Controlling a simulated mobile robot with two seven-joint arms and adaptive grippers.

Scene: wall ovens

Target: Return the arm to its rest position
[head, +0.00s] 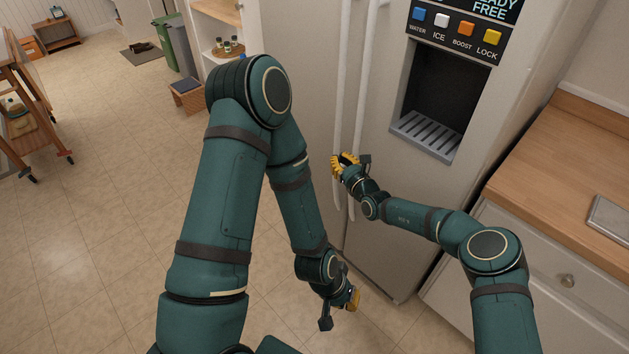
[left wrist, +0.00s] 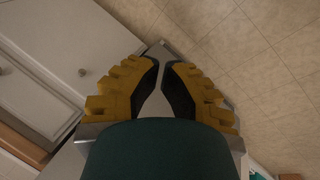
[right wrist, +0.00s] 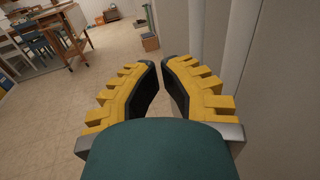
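My right gripper (head: 345,163), with yellow ribbed fingers, is raised in front of the refrigerator's pale handles (head: 368,50) in the head view. In the right wrist view its fingertips (right wrist: 160,62) nearly meet, with nothing between them; the handles stand to their right. I cannot tell whether it touches a handle. My left gripper (head: 350,298) hangs low over the floor, pointing down. In the left wrist view its fingertips (left wrist: 161,64) also nearly meet and hold nothing. Both arms are green and bent at the elbow.
The refrigerator (head: 312,60) is closed, with a dark dispenser recess (head: 444,95). A wooden counter (head: 560,160) over white drawers (head: 575,300) stands at right.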

